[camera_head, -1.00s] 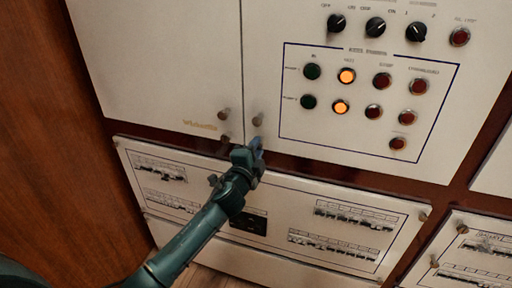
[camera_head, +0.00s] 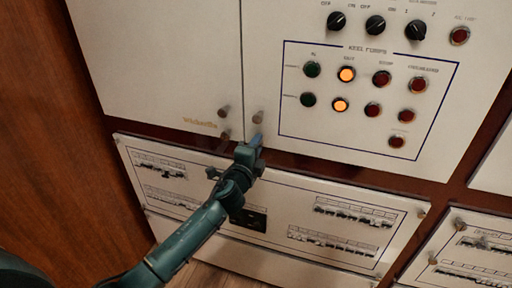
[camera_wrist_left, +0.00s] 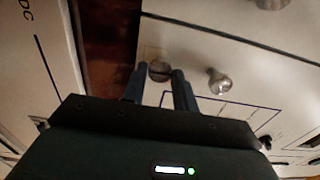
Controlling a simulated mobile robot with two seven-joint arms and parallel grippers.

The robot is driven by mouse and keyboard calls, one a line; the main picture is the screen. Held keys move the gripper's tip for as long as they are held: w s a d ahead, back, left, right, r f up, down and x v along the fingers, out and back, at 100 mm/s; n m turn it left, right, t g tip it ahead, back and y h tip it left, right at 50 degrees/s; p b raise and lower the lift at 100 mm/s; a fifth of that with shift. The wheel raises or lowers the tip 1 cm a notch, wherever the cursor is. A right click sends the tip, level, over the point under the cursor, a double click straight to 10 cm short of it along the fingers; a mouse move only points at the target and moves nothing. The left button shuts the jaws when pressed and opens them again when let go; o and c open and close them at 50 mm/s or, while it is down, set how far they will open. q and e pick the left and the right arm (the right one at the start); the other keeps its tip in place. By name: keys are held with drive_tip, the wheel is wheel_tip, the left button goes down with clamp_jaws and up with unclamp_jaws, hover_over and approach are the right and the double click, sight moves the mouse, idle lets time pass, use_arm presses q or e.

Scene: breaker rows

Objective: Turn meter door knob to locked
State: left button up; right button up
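The small round slotted knob (camera_wrist_left: 160,70) sits low on the right cabinet door, close to the dark strip; in the head view my gripper hides it. My left gripper (camera_head: 257,140) is at the lower left corner of that door. In the left wrist view its two blue-grey fingers (camera_wrist_left: 160,88) are apart, one on each side of the slotted knob, with the knob just beyond their tips. I cannot tell whether they touch it. The knob's slot runs roughly across the wrist picture. My right gripper is not in view.
A round door pull (camera_head: 257,117) is just above my gripper; it also shows in the left wrist view (camera_wrist_left: 218,83). The left door has a similar pull (camera_head: 222,112) and a lower knob (camera_head: 225,136). A breaker panel (camera_head: 280,190) lies below, a lamp panel (camera_head: 350,130) to the right.

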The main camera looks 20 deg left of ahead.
use_arm(q)
drive_tip(key=o, duration=0.4)
drive_tip(key=shift+s, duration=0.1)
drive_tip(key=s, duration=1.3)
drive_tip(key=shift+a+b, duration=0.25)
drive_tip(key=shift+b, duration=0.1)
drive_tip(key=s+d+f+n+g+h+p, duration=0.1)
drive_tip(key=s+f+n+g, duration=0.1)
drive_tip(key=s+f+n, duration=0.3)
drive_tip(key=s+d+f+n+g+p, duration=0.1)
drive_tip(key=s+d+f+n+g, duration=0.1)
drive_tip(key=s+f+n, duration=0.3)
drive_tip(key=s+d+f+n+g+h+p, duration=0.1)
drive_tip(key=s+f+n+g, duration=0.2)
drive_tip(key=s, duration=0.7)
drive_tip(key=shift+s+d+f+n+h, duration=0.15)
drive_tip(key=shift+f+n, duration=0.45)
drive_tip(key=shift+f, duration=0.35)
drive_tip(key=shift+s+d+f+n+h, duration=0.15)
drive_tip(key=shift+f+n, duration=0.45)
drive_tip(key=shift+f, duration=0.35)
